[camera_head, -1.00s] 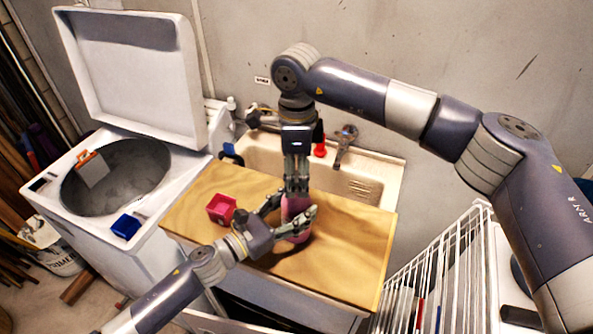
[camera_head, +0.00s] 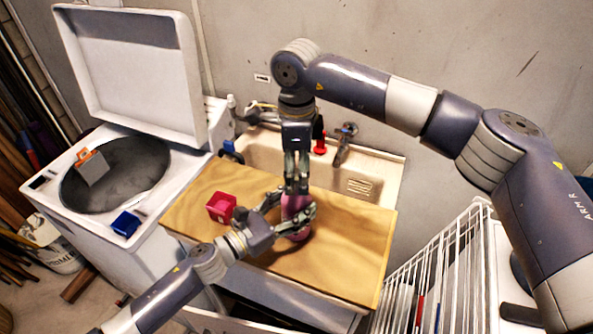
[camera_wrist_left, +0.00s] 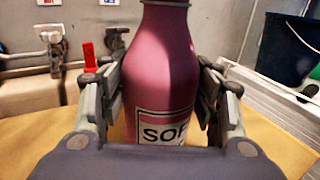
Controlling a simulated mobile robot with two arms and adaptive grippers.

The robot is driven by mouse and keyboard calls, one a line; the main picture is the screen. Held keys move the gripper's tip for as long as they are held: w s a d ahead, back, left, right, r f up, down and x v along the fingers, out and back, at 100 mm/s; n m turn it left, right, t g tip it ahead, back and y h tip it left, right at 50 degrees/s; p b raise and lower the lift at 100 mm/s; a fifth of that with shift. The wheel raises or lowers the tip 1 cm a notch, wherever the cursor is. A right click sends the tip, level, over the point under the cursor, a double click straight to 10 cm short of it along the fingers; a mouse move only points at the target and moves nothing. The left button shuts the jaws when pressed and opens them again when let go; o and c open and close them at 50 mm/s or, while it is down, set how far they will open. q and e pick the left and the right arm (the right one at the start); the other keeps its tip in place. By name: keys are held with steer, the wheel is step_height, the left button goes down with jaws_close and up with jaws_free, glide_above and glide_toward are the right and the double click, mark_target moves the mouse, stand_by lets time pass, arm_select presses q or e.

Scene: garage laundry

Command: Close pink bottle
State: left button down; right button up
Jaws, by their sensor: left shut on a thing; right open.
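The pink bottle (camera_head: 297,212) stands upright on the wooden board. My left gripper (camera_head: 292,214) is shut around its body from the left; in the left wrist view the bottle (camera_wrist_left: 165,75), with a label reading "SOF", sits between both fingers (camera_wrist_left: 165,95). My right gripper (camera_head: 296,185) points straight down over the bottle's top, with its jaws open. The bottle's neck and top are hidden behind the right gripper in the head view, and the top is cut off in the left wrist view. I cannot tell whether a cap is there.
A red box (camera_head: 221,208) lies on the wooden board (camera_head: 345,255) left of the bottle. Behind is a sink (camera_head: 262,155) with a tap (camera_head: 344,140). An open washer (camera_head: 130,235) stands at left, a white drying rack (camera_head: 440,262) at right. The board's right part is clear.

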step_height(320, 180, up, 12)
stand_by(0.4)
steer(key=shift+f, duration=0.1)
arm_select(q)
steer(key=shift+c, duration=2.3)
jaws_free()
steer(key=v, duration=1.2)
